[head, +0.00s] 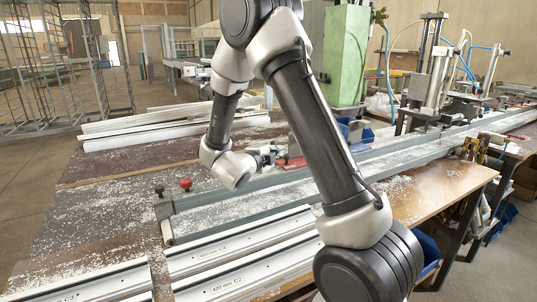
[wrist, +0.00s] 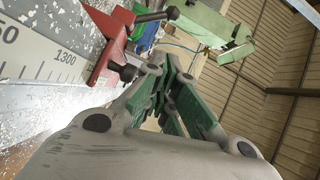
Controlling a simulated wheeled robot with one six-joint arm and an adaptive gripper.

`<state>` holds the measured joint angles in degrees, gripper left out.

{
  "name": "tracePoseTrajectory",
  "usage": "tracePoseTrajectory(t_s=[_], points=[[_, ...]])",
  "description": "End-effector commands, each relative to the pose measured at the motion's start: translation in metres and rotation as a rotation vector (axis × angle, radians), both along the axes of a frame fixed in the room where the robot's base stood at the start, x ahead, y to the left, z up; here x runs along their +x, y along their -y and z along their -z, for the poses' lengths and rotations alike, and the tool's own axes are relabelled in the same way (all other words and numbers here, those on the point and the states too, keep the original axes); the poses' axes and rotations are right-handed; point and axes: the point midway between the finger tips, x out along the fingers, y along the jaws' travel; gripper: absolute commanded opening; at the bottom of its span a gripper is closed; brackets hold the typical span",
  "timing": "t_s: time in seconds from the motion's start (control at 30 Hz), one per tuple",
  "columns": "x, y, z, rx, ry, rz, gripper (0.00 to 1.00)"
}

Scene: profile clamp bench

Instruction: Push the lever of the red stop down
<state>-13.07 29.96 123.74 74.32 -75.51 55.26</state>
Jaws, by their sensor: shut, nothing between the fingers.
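The red stop (wrist: 112,48) sits on the scale rail at the upper left of the wrist view. A dark lever (wrist: 152,17) with a rounded end sticks out from its top, and a black screw or knob (wrist: 122,70) shows lower on it. In the head view the red stop (head: 291,163) is a small red patch just right of my gripper, partly hidden by my arm. My gripper (wrist: 170,72) has green-padded fingers, shut and empty. It is beside the stop, with a visible gap to the lever in the wrist view.
A scale (wrist: 40,58) marked 1300 runs along the rail, with white chips around it. White profiles (head: 240,243) lie in front. A green machine column (head: 346,60) and clamps (head: 437,80) stand behind.

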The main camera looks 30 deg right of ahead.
Motion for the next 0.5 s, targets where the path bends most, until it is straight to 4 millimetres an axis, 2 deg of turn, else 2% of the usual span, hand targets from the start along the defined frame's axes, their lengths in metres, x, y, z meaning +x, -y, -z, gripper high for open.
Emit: tracePoseTrajectory(t_s=[0.03,0.17,0.3,0.5], points=[[0.005,0.011,0.002,0.0,-0.002,0.004,0.0],[0.02,0.03,0.005,0.0,-0.001,0.002,0.0],[0.042,0.032,0.009,0.0,0.0,0.0,0.0],[0.055,0.034,0.011,0.0,0.0,-0.001,0.0]])
